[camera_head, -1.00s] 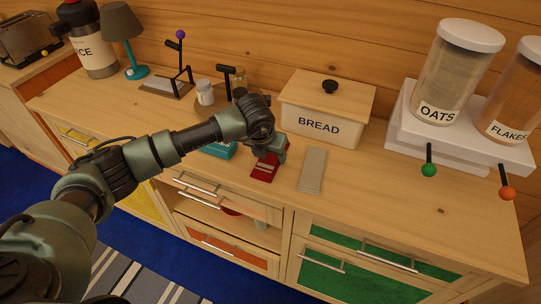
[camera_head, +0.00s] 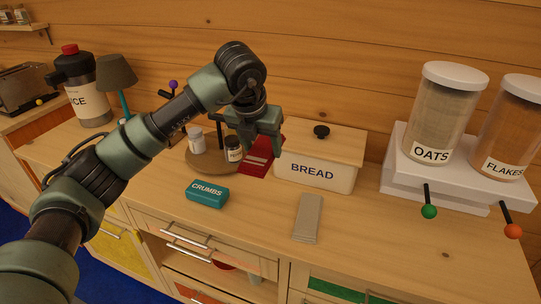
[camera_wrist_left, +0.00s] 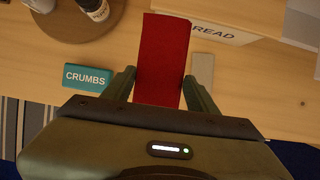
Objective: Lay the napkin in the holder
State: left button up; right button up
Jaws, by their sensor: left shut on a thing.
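In the left wrist view the red napkin (camera_wrist_left: 162,50) sticks out flat from between the two fingers (camera_wrist_left: 160,85). What seems to be the holder stands at the back left; its purple ball (camera_head: 173,84) and a dark bar show, but my left arm hides most of it. My right gripper is out of view.
A round tray (camera_head: 197,165) with small jars stands left of the gripper. The teal CRUMBS box (camera_head: 207,194), a grey flat strip (camera_head: 308,217) and the BREAD box (camera_head: 315,175) are near. Lamp (camera_head: 116,75) at back left; OATS jar (camera_head: 444,115) on the right.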

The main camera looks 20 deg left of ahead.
aim_at(251, 169)
pick_arm(q)
jog(key=shift+r, duration=0.25)
jog(key=shift+s+f+m, duration=0.25)
jog(key=shift+s+m, duration=0.05)
jog(key=shift+m, duration=0.3)
jog(key=s+f+m+h, duration=0.1)
jog(key=s+m, duration=0.1)
jog(key=m, duration=0.1)
jog(key=s+f+m+g+h, duration=0.1)
jog(key=f+m, duration=0.1)
jog(key=m, duration=0.1)
jog(key=s+f+m+g+h, duration=0.1)
jog(key=s+m, duration=0.1)
jog(key=m, duration=0.1)
jog(key=shift+s+d+f, duration=0.25)
jog(key=shift+s+d, duration=0.05)
jog(key=shift+d, duration=0.05)
jog(key=s+f+m+g+y, duration=0.1)
jog(key=s+f+m+g, duration=0.2)
jog(key=s+m, duration=0.5)
jog(key=s+f+m+g+y, duration=0.2)
jog(key=s+f+m+g, duration=0.2)
jog(key=s+m, duration=0.5)
jog(key=m, duration=0.8)
jog(key=shift+s+a+f, duration=0.2)
jog(key=shift+s+a, duration=0.1)
jog(key=shift+a, duration=0.05)
